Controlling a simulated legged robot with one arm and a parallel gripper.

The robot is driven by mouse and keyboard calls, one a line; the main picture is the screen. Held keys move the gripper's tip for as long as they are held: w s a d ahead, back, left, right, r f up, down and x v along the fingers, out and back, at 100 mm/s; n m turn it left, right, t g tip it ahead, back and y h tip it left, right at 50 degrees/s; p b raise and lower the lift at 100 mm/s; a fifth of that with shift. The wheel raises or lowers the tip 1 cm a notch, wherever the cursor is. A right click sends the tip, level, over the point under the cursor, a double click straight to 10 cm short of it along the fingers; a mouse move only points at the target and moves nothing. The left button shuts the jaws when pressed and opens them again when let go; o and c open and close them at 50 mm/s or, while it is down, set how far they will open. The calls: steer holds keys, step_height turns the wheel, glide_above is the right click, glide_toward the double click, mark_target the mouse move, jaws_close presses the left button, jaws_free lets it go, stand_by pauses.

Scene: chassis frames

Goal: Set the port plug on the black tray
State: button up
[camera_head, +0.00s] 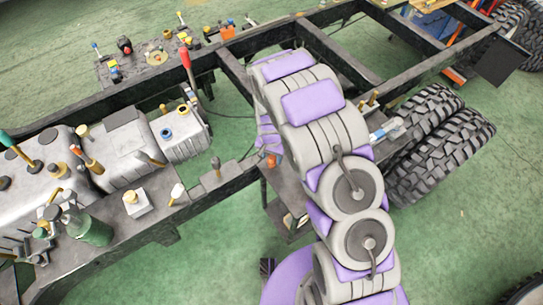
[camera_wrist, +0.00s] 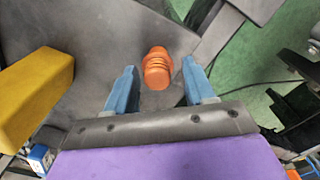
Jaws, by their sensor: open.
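An orange ribbed plug (camera_wrist: 157,68), which looks like the port plug, stands on a dark grey flat surface (camera_wrist: 95,65) in the wrist view. My gripper (camera_wrist: 158,64) is open, with one blue finger on each side of the plug. A gap shows at each side, clearer on the left. In the head view a small orange piece (camera_head: 271,161) shows just left of my arm and seems to be the same plug. My arm covers much of that area. I cannot tell for sure which dark surface is the black tray.
A yellow block (camera_wrist: 38,88) stands left of my fingers in the wrist view. The dark truck chassis frame (camera_head: 235,70) crosses the head view. Grey tanks (camera_head: 125,145) and loose tools are at left, and tyres (camera_head: 445,140) at right. Green floor (camera_head: 480,235) is open at lower right.

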step_height(320, 180, up, 11)
steer(key=d+p, duration=0.1)
steer(key=p, duration=0.1)
step_height(320, 180, up, 9)
glide_above(274, 157)
steer(key=s+d, duration=0.5)
steer(key=s+d+r+n, duration=0.1)
steer(key=s+d+r, duration=0.2)
steer(key=s, duration=0.6)
steer(key=s+d+r+n+g, duration=0.1)
steer(key=s+d+r, duration=0.2)
steer(key=s+r, duration=0.4)
steer(key=s+d+r+n, duration=0.1)
steer(key=s+d+r, duration=0.2)
steer(key=s, duration=0.9)
step_height(274, 157, up, 2)
steer(key=shift+d+n+g, duration=0.2)
steer(key=shift+n+g, duration=0.1)
steer(key=shift+g, duration=0.1)
steer(key=shift+c, duration=1.1)
steer(key=shift+a, duration=0.15)
